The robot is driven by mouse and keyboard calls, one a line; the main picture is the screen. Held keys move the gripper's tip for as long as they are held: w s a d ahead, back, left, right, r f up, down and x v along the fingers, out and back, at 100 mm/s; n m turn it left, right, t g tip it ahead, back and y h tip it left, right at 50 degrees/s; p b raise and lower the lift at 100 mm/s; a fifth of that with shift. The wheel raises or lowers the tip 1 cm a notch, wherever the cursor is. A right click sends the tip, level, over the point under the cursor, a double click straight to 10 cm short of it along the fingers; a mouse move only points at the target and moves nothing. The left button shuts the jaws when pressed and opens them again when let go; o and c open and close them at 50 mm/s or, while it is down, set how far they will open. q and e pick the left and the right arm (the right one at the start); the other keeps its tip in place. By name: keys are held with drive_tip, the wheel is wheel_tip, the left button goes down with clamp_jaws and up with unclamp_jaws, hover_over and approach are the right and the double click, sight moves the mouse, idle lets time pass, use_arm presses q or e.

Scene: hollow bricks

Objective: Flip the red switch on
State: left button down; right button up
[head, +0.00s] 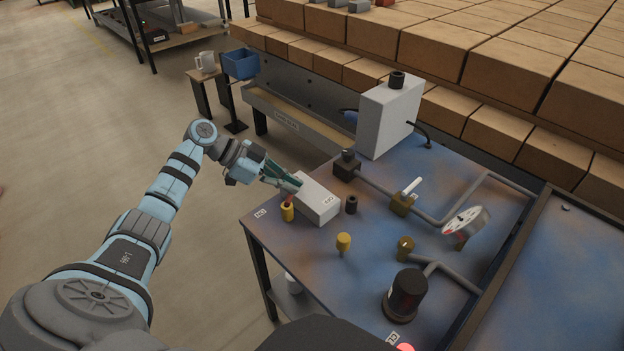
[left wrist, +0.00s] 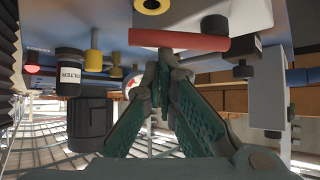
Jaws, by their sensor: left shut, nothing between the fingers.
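My left gripper (head: 296,186) is shut and empty, its fingertips at the near-left top edge of a white box (head: 320,204) with a small label. In the left wrist view the closed fingertips (left wrist: 164,56) meet just under a long red bar (left wrist: 180,41), probably the red switch; I cannot tell whether they touch it. In the head view only a small red bit (head: 288,198) shows beside the box, mostly hidden. Its position, on or off, cannot be made out. My right gripper is not in view.
On the blue worktable (head: 385,240) stand yellow posts (head: 343,243), a gauge (head: 465,223), pipes, a dark cylinder (head: 404,296) and a grey cabinet (head: 387,118). Stacked brown bricks (head: 440,50) lie behind. Open floor is left of the table.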

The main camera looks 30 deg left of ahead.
use_arm(q)
drive_tip(key=shift+s+a+b, duration=0.15)
drive_tip(key=shift+a+b, duration=0.2)
drive_tip(key=shift+a, duration=0.9)
drive_tip(key=shift+b, duration=0.3)
